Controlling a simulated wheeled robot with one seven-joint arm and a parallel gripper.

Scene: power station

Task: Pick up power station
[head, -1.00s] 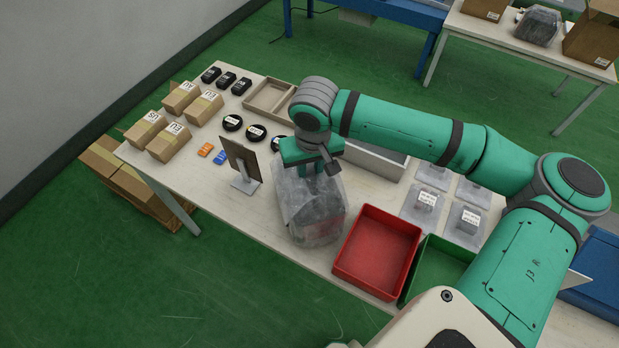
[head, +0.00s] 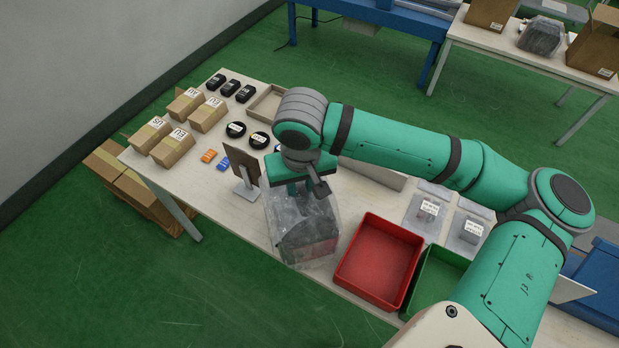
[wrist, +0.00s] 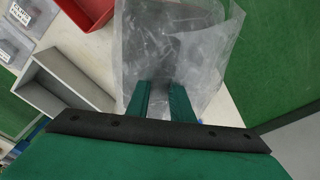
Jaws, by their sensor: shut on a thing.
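The power station (head: 306,246) seems to be the dark boxy thing inside a clear plastic bag, in the head view below my gripper, left of the red bin. Its shape is blurred by the bag, and I cannot tell whether it touches the table. My gripper (head: 308,192) is over the top of the bag and hides part of it. In the wrist view my gripper (wrist: 160,92) has its two green fingers close together, shut on the bagged power station (wrist: 170,45). The exact grip point is hidden by the plastic.
A red bin (head: 345,266) stands just right of the bag, with a green bin (head: 436,275) beyond it. A tablet on a stand (head: 243,165) is close on the left. Cardboard boxes (head: 172,152) and black round items (head: 259,140) lie further left. The table's front edge is near.

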